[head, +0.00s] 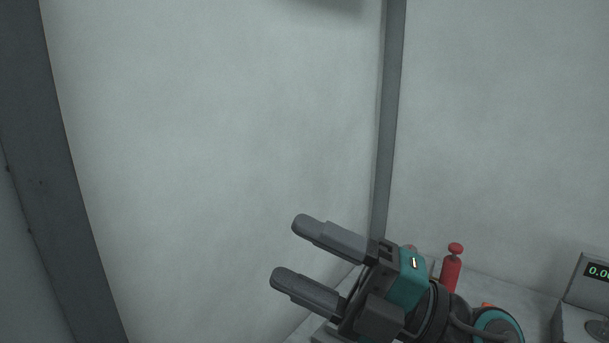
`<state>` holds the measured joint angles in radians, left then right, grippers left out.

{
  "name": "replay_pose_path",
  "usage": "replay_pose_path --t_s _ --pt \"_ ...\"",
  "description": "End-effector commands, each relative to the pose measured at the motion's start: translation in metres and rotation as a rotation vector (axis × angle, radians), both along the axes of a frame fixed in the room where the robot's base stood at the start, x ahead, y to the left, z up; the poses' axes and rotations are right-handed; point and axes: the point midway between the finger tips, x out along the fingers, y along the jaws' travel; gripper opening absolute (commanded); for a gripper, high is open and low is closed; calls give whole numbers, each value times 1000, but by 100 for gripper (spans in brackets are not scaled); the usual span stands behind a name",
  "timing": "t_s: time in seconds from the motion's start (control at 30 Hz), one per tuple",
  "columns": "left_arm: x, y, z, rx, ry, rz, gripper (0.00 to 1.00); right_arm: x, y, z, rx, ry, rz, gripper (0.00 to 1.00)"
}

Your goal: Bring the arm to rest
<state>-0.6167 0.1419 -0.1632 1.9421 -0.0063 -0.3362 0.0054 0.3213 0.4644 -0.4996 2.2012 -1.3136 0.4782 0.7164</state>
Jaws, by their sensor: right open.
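My right gripper (292,251) is in the lower middle of the head view, with its two grey fingers apart and pointing up and to the left. Nothing is between the fingers. Its teal and black wrist reaches in from the lower right, above a grey work surface. My left gripper is not in the head view.
A red bottle-shaped object (451,272) stands behind my right wrist. A scale with a lit display (597,271) is at the right edge. A grey post (389,120) rises behind the gripper between pale wall panels. The space left of the fingers looks clear.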

Motion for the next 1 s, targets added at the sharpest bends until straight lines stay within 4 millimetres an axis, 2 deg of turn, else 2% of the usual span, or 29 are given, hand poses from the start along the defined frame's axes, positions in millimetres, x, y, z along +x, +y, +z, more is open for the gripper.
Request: replay_pose_path --t_s 0.1,0.17,0.23,0.37,0.47,0.57,0.6,0.7,0.8,1.0 --pt "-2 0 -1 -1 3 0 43 20 -35 17 282 142 -166 63" --pt "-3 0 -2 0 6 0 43 33 -58 16 401 226 -267 63" --pt "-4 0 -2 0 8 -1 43 47 -87 5 521 341 -394 63" --pt "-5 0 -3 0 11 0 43 66 -139 -40 680 593 -650 63" --pt "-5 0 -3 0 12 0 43 66 -173 -93 742 819 -850 63" --pt "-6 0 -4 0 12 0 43 50 -198 -154 749 1070 -1040 63" --pt "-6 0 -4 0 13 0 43 39 -205 -178 736 1171 -1108 63" --pt "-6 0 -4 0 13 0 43 7 -214 -229 678 1402 -1241 63" --pt "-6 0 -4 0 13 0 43 -25 -216 -264 605 1585 -1324 63" --pt "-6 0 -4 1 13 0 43 -84 -212 -306 453 1870 -1414 63"
